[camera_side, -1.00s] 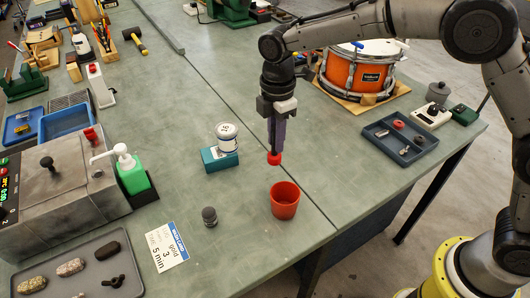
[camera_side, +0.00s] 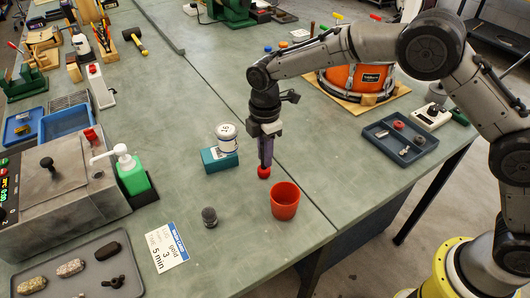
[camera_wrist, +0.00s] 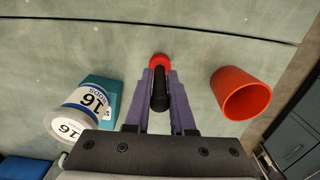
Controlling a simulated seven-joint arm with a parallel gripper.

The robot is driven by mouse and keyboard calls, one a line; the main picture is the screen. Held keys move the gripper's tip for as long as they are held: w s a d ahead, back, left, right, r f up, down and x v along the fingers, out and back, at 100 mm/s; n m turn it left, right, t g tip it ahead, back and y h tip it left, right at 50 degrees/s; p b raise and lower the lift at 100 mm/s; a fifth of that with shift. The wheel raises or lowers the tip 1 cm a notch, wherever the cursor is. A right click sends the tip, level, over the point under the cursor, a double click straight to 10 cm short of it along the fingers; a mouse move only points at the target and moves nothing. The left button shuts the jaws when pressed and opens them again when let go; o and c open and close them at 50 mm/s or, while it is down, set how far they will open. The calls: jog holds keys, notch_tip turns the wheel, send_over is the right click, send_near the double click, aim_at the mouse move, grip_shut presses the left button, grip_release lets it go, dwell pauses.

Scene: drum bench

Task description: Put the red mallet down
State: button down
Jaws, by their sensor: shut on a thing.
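The red mallet (camera_side: 264,172) has a round red head and a black handle. My gripper (camera_side: 266,160) is shut on the handle, with the head pointing down close to the green bench (camera_side: 240,255). In the wrist view the black handle (camera_wrist: 160,92) lies between the purple fingers of my gripper (camera_wrist: 160,82), and the red mallet head (camera_wrist: 160,60) shows just beyond the fingertips. I cannot tell whether the head touches the bench.
A red cup (camera_side: 285,203) stands just right of the mallet. A white can (camera_side: 227,137) on a teal block (camera_side: 218,161) is to the left. A small dark knob (camera_side: 209,217) and a printed card (camera_side: 167,247) lie nearer the front. An orange drum (camera_side: 358,77) stands behind.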

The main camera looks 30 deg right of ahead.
jog(key=c, duration=0.8)
grip_release()
jog(key=shift+f, duration=0.15)
jog(key=shift+o, duration=0.2)
notch_tip(320, 180, up, 12)
jog(key=shift+r, duration=0.25)
jog(key=shift+d, duration=0.1)
jog(key=s+d+r+m+t, duration=0.3)
jog(key=s+d+r+m, duration=0.7)
jog(key=s+d, duration=0.45)
jog(key=s+d+f+m+t, duration=0.1)
jog(key=s+d+m, duration=0.1)
jog(key=s, duration=0.3)
jog(key=s+d+f+m, duration=0.1)
jog(key=s+f+m, duration=0.1)
jog(key=s, duration=0.4)
jog(key=s+d+f+m+t, duration=0.1)
jog(key=s+d+m, duration=0.1)
jog(key=s+m, duration=0.2)
jog(key=shift+s+d+f+t, duration=0.3)
jog(key=shift+s+f, duration=0.1)
jog(key=shift+s, duration=0.65)
